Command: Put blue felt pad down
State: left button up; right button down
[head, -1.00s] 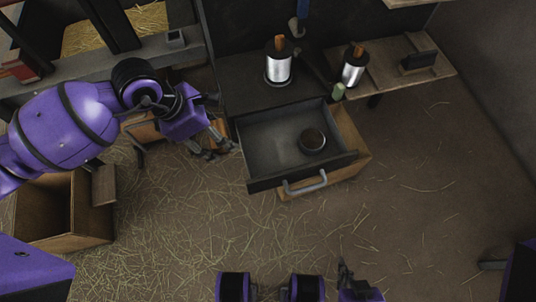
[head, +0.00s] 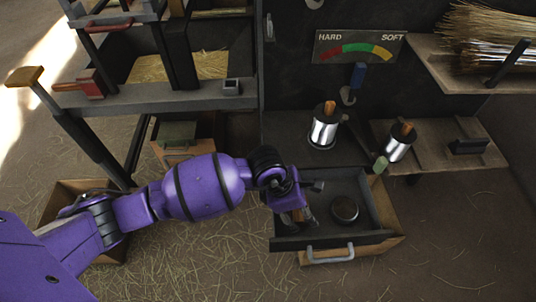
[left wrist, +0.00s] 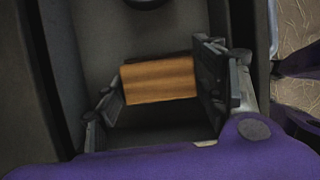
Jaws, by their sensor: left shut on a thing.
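My left gripper (head: 304,214) is over the left part of an open drawer (head: 372,238), pointing down into it. In the left wrist view the left gripper (left wrist: 165,92) is shut on an orange-brown, wood-like block (left wrist: 158,82), held between its two fingers over the dark drawer floor. I cannot tell whether the block touches the floor. I see no blue felt surface; the underside of the block is hidden. My right gripper is not in view.
A dark round tin (head: 344,209) sits in the drawer, right of the gripper. A hard-to-soft gauge (head: 359,48) is on the back panel. Straw covers the floor in front.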

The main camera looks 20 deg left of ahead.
pick_arm(q)
jog(key=shift+w+d+f, duration=0.1)
jog(key=shift+w+f, duration=0.15)
jog(key=shift+f, duration=0.25)
jog(key=o, duration=1)
jog(key=shift+o, duration=0.2)
jog(key=p+v, duration=0.1)
jog(key=v, duration=1.1)
jog(key=shift+p, duration=0.3)
jog(key=shift+s, duration=0.2)
